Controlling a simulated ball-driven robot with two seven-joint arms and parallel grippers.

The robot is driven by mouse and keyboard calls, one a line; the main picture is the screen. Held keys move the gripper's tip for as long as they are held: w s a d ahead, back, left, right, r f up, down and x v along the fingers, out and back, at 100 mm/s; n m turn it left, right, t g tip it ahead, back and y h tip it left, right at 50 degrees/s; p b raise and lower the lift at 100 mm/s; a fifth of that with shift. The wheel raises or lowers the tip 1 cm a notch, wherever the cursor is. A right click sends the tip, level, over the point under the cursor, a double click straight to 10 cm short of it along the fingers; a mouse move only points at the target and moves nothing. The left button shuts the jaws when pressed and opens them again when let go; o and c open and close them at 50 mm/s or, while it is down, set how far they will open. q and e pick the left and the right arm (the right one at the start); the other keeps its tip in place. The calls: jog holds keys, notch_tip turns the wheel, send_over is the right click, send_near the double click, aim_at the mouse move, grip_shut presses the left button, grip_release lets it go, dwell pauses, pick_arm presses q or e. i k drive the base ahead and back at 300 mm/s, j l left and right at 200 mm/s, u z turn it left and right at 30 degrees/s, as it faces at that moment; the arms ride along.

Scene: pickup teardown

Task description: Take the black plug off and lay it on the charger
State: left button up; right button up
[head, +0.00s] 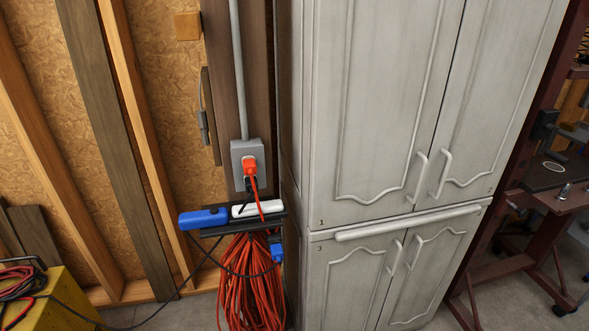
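A grey outlet box (237,150) is on the wooden post left of the cabinet. An orange plug (250,165) sits in its upper part. A small dark shape just below, partly hidden by the orange cord, looks like the black plug (249,184) in the lower socket. A yellow box (60,302) at the lower left, with red and black cables on top, looks like the charger; the picture's edge cuts it off. A black cord runs from it along the floor and up toward the shelf. Neither of my grippers is in view.
A dark shelf (268,223) under the outlet holds a blue object (204,218) and a white power strip (258,209). A coiled orange cord (250,285) hangs below. A tall grey cabinet (375,110) stands close on the right. A dark red metal rack (520,240) is farther right.

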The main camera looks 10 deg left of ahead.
aim_at(248, 187)
jog(key=i+l+u, duration=0.1)
jog(key=l, duration=0.35)
jog(key=i+l+u, duration=0.1)
jog(key=l, duration=0.4)
jog(key=i+l+u, duration=0.1)
jog(key=l, duration=0.4)
jog(key=i, duration=0.05)
